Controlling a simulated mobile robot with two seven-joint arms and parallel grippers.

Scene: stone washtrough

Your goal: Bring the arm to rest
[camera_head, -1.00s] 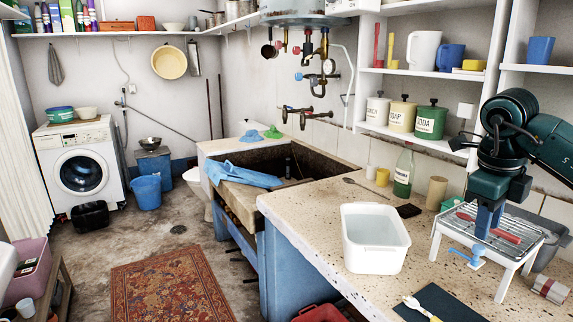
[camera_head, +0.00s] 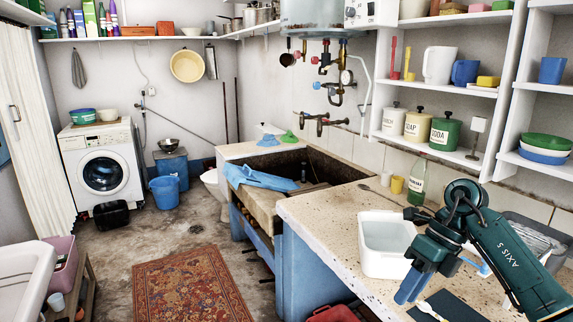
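My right arm comes in from the right edge, dark teal, bent over the speckled worktop (camera_head: 318,222). Its gripper (camera_head: 408,290) points down and to the left with blue fingers, in front of the white tub (camera_head: 384,262) and above the worktop's front part. The fingers show as one narrow block, so I cannot tell whether there is a gap between them. I see nothing held in them. My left arm and gripper are not in view.
A dark mat (camera_head: 452,308) with a pale-handled brush (camera_head: 430,311) lies below the gripper. A green bottle (camera_head: 417,180) and yellow cup (camera_head: 397,184) stand behind. The drying rack is mostly hidden by my arm. Shelves with canisters (camera_head: 444,132) hang above. The stone trough (camera_head: 330,167) lies left.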

